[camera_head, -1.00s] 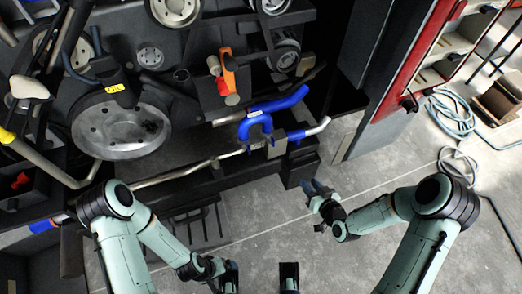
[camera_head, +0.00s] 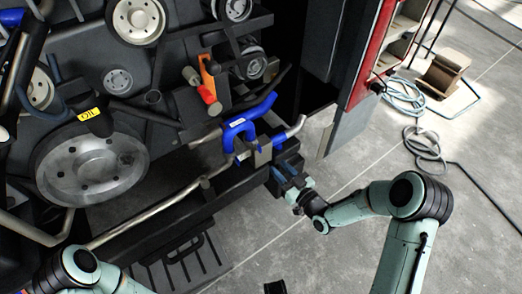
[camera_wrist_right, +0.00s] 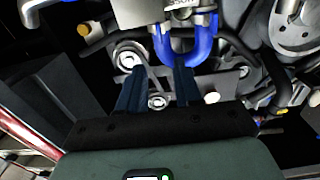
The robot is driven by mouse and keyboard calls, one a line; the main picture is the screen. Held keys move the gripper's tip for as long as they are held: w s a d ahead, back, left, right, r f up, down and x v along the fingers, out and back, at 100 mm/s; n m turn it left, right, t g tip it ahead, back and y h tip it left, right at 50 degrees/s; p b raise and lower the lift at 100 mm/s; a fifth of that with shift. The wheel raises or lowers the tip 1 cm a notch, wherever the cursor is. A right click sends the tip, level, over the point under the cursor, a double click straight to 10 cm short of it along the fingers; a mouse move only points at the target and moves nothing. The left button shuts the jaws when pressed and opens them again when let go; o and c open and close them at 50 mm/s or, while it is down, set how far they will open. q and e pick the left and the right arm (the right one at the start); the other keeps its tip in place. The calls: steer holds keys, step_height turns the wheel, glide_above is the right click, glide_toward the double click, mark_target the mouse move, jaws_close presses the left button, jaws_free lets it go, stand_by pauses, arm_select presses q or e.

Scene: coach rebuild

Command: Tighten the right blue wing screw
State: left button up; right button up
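A bright blue U-shaped part (camera_head: 238,130) with a white label sits at the lower right of the engine in the head view. It also shows in the right wrist view (camera_wrist_right: 203,42), beyond my fingers. I cannot pick out a separate blue wing screw for certain. My right gripper (camera_head: 284,174) is at the right end of the black frame, below the blue part. In the right wrist view its two dark blue fingers (camera_wrist_right: 160,82) stand apart. A round silver bolt head (camera_wrist_right: 157,101) shows between them, and no grip on it is visible.
A blue hose (camera_head: 257,106) joins a silver pipe (camera_head: 291,132) above my right gripper. A black frame bar (camera_head: 235,185) runs below. A red-edged cabinet (camera_head: 374,55) stands right.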

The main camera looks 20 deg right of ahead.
mark_target(261, 148)
steer(key=b+x, duration=0.1)
steer(key=x, duration=0.9)
steer(key=shift+w+a+f, duration=0.1)
steer(key=shift+w+a, duration=0.05)
steer(key=shift+w, duration=0.05)
jaws_close()
